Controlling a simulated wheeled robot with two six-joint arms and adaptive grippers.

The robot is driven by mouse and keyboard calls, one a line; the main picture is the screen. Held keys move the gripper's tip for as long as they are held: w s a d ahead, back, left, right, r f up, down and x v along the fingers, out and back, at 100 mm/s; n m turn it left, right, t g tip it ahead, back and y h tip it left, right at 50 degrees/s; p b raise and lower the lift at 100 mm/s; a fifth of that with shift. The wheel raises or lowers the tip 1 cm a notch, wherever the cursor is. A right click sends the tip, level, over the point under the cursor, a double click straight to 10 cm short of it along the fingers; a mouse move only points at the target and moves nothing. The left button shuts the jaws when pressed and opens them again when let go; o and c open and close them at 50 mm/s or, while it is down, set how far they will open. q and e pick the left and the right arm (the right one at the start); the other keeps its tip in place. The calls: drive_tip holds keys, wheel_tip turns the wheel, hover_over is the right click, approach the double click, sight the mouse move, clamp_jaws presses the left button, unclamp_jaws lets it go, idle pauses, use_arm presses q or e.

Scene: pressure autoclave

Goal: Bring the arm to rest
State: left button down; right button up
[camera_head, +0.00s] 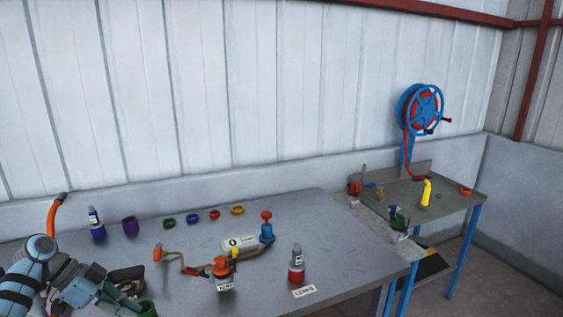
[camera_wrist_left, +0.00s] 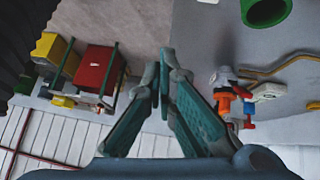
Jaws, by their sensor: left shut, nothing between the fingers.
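My left arm comes in from the lower left in the head view. Its teal gripper (camera_head: 108,294) is over the near left part of the grey bench (camera_head: 330,225), beside a dark tray (camera_head: 126,273). In the left wrist view the two teal fingers of the left gripper (camera_wrist_left: 165,62) meet at their tips, with nothing between them. My right gripper is in neither view.
The bench carries a blue bottle (camera_head: 97,226), a purple cup (camera_head: 130,225), several coloured rings (camera_head: 237,210), piping with an orange-topped valve (camera_head: 221,270), a blue-and-red fitting (camera_head: 267,228) and a red bottle (camera_head: 297,267). A side table (camera_head: 445,200) has a hose reel (camera_head: 421,108) behind it.

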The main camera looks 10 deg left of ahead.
use_arm(q)
drive_tip(key=s+d+f+n+g+y, duration=0.1)
drive_tip(key=s+d+f+y, duration=0.1)
drive_tip(key=s+d+f, duration=0.4)
drive_tip(key=s+d+f+g+y, duration=0.1)
drive_tip(key=d+f, duration=0.3)
drive_tip(key=f, duration=0.4)
drive_tip(key=s+d+f+n+g+y, duration=0.1)
drive_tip(key=s+d+f+y, duration=0.1)
drive_tip(key=s+d+f, duration=0.3)
drive_tip(key=s+d+r+n+t+y, duration=0.35)
drive_tip(key=s+d+n, duration=0.3)
drive_tip(key=s, duration=0.35)
wheel_tip(320, 180, down, 23)
drive_tip(key=a+n+g+b, duration=0.1)
drive_tip(key=a+b, duration=0.1)
drive_tip(key=b, duration=0.2)
drive_tip(key=s+a+f+g+b, duration=0.1)
drive_tip(key=s+f+b, duration=0.3)
drive_tip(key=s+f, duration=1.1)
wheel_tip(320, 180, down, 4)
drive_tip(key=shift+s+a+r+b, duration=0.15)
drive_tip(key=shift+s+r+b, duration=0.1)
drive_tip(key=shift+s+b, duration=0.1)
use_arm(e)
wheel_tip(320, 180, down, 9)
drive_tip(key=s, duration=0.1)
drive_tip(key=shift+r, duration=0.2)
